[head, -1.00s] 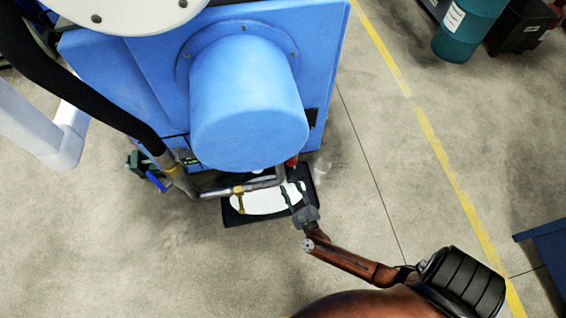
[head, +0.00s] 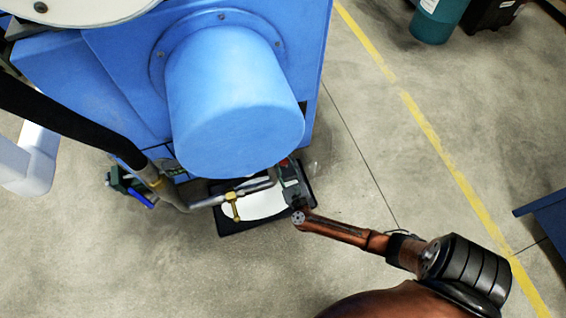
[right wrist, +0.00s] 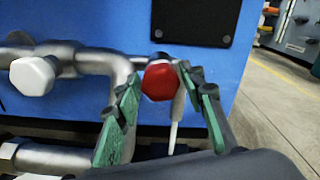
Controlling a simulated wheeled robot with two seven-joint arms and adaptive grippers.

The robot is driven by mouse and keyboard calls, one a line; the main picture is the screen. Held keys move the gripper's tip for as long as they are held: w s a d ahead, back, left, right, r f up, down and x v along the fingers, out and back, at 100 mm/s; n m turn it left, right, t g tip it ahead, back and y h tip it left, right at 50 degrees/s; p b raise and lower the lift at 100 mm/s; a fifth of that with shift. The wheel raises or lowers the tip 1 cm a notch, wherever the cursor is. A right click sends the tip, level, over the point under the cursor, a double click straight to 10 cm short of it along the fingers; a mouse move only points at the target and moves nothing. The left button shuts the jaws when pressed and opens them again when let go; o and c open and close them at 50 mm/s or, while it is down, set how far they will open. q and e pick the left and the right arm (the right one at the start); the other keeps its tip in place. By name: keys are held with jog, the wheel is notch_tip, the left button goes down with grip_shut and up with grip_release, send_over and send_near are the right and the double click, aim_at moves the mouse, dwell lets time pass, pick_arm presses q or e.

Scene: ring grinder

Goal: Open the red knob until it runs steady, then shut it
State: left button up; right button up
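The red knob (right wrist: 160,82) sits on a grey pipe against the blue machine in the right wrist view. In the head view only a sliver of the red knob (head: 284,162) shows beside the pipe. My right gripper (right wrist: 157,95) is open, with one green-padded finger on each side of the knob. The right finger is very close to the knob; I cannot tell whether it touches. In the head view my right gripper (head: 286,178) is over the black-edged tray, at the pipe's right end. My left gripper is not in view.
A white knob (right wrist: 33,76) is on the pipe left of the red one. The blue machine (head: 235,100) stands close behind. A black tray with white liquid (head: 262,200) lies under the pipe. A teal drum (head: 438,20) stands far right. Open floor lies at right.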

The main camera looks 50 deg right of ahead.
jog(key=c, duration=0.9)
